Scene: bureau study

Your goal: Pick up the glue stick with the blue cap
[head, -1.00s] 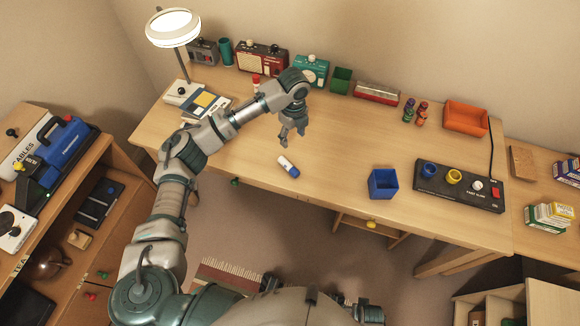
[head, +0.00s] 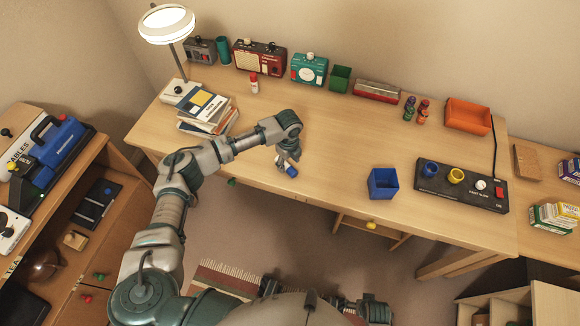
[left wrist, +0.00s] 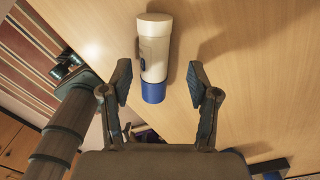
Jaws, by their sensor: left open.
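The glue stick with the blue cap lies on the desk near its front edge. In the head view its blue cap (head: 292,172) shows just beside my left gripper (head: 287,161), which hides part of its white body. In the left wrist view the glue stick (left wrist: 154,55) lies ahead, with its blue cap toward me and reaching between the two fingertips. My left gripper (left wrist: 160,82) is open, with a finger on either side of the cap and gaps on both sides. It holds nothing. My right gripper is not clearly seen.
A blue box (head: 383,184) stands to the right on the desk, and a black panel (head: 462,187) with cups lies beyond it. Books (head: 208,115) and a lamp (head: 167,24) stand at the left. A red-and-white bottle (head: 254,84) stands farther back. The desk middle is clear.

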